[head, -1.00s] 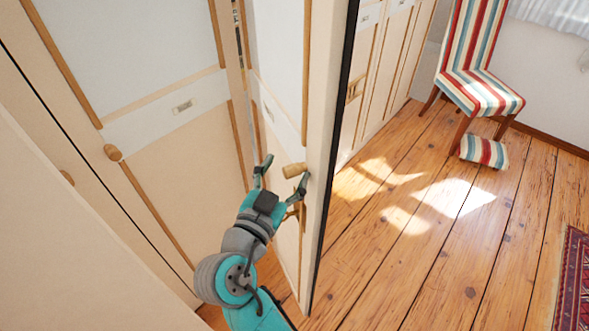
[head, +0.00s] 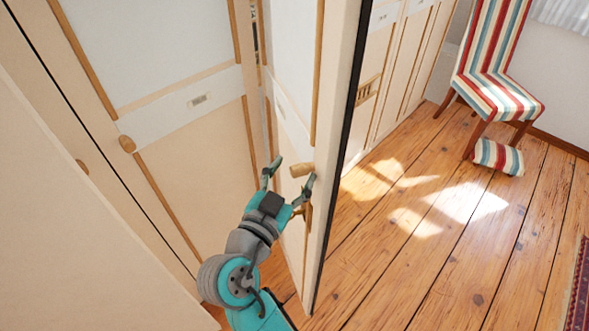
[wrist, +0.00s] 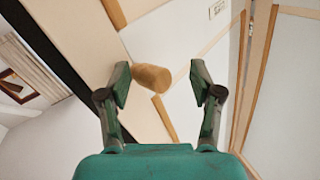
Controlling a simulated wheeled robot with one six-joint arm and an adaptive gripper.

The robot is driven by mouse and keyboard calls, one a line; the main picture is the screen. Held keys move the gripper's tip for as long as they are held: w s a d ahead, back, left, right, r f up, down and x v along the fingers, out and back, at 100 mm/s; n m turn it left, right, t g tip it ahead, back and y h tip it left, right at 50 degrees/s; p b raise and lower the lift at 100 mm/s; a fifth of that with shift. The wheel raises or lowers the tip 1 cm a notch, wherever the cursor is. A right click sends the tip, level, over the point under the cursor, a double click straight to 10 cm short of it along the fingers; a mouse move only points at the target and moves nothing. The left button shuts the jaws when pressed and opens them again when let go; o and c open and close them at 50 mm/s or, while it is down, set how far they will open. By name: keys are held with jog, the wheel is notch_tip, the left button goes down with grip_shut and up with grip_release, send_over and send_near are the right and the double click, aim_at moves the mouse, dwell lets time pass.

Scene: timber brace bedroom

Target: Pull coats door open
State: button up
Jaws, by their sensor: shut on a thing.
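The door (head: 290,55) at my gripper is a cream panelled door with wooden trim. It stands swung out, its dark-lined edge facing right in the head view. A round wooden knob (head: 301,170) sits on its face, close to that edge. My gripper (head: 293,171) is at this knob, with one finger on each side. In the wrist view, the knob (wrist: 152,77) lies between the fingers of my gripper (wrist: 160,72). Small gaps seem to show beside it, so the contact itself is hard to see. The door's label is too small to read.
Another panelled door (head: 200,150) with a wooden knob (head: 127,144) stands on the left. A plain cream panel (head: 80,240) fills the lower left.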

jog(key=v, duration=1.1)
jog(key=shift+w, duration=0.1)
jog(key=d+f+n+y, duration=0.3)
jog(key=d+f+n, duration=0.2)
jog(key=f, duration=0.3)
jog(key=d+f+n+y, duration=0.3)
jog(key=d+f+n, duration=0.15)
jog(key=f, duration=0.45)
jog(key=s+d+f+n+g+y, duration=0.25)
jog(key=s+d+f, duration=0.45)
jog(key=s, duration=0.4)
jog(key=s+d+r+m, duration=0.2)
jog(key=s+r, duration=0.1)
jog(key=s, duration=0.6)
jog(key=s+d+r+m+t, duration=0.1)
jog(key=s+d+r, duration=0.2)
jog(key=s, duration=0.6)
jog(key=shift+d+m+h, duration=0.35)
jog(key=shift+m, duration=0.05)
